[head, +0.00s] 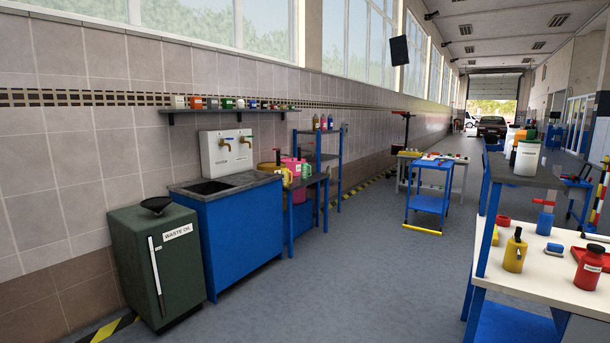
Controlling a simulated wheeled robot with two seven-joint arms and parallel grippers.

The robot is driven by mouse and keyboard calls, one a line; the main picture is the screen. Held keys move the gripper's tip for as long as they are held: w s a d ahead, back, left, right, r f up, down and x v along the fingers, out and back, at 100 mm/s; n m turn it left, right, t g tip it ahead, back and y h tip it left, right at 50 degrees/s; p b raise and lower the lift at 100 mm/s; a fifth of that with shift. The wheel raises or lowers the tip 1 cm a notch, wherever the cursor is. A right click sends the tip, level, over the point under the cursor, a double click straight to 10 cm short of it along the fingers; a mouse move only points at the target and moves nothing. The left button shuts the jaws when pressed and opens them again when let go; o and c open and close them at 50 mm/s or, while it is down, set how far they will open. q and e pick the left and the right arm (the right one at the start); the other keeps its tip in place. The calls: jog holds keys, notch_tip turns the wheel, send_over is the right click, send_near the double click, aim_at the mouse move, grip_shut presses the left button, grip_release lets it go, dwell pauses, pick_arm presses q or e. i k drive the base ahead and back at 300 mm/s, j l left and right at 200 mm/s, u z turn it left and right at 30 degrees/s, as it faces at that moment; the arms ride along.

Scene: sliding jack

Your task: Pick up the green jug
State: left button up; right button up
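A small light-green jug (307,170) stands at the far right of a group of containers, on a small dark-topped table (318,179) beyond the sink unit. Pink containers (291,166) are just left of it and a yellow container (275,171) is further left. The jug is small in the picture, so its fine details cannot be made out. Neither of my grippers is in view.
The blue sink cabinet (236,240) and the green waste oil cabinet (160,262) stand along the left wall. A blue trolley (427,203) is in the middle distance. A white-topped workbench (535,272) is at right. Open floor (350,285) lies between.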

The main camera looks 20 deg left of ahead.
aim_at(304, 166)
jog(key=i+u, duration=0.2)
jog(key=i, duration=4)
jog(key=i+l, duration=0.15)
jog(key=i, duration=2.55)
jog(key=i+u, duration=0.45)
jog(key=i+l+u, duration=0.25)
jog(key=i+u, duration=0.15)
jog(key=i+l+u, duration=0.45)
jog(key=i+j, duration=0.05)
jog(key=j, duration=0.05)
